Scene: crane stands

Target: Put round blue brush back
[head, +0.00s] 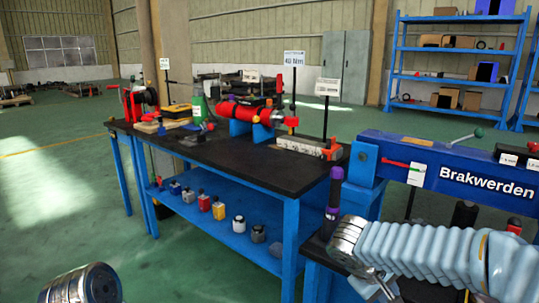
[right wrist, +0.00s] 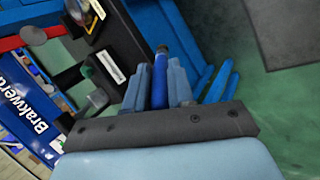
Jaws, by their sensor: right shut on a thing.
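In the right wrist view my right gripper (right wrist: 158,70) is shut on the round blue brush (right wrist: 159,88). The brush shows as a blue cylinder with a dark end, lying lengthwise between the two blue-grey fingers and reaching slightly past their tips. Its lower part is hidden by the gripper body. In the head view my right arm comes in from the right, but its gripper and the brush cannot be made out there. Only a metal joint of my left arm shows at the bottom left; my left gripper is out of view.
A black-topped workbench (head: 230,157) holds a red cylinder (head: 240,112) and tools. Several small bottles stand on its blue lower shelf (head: 232,240). A blue "Brakwerden" beam (head: 455,178) is at the right, near a black-and-purple upright cylinder (head: 333,200). Green floor at the left is clear.

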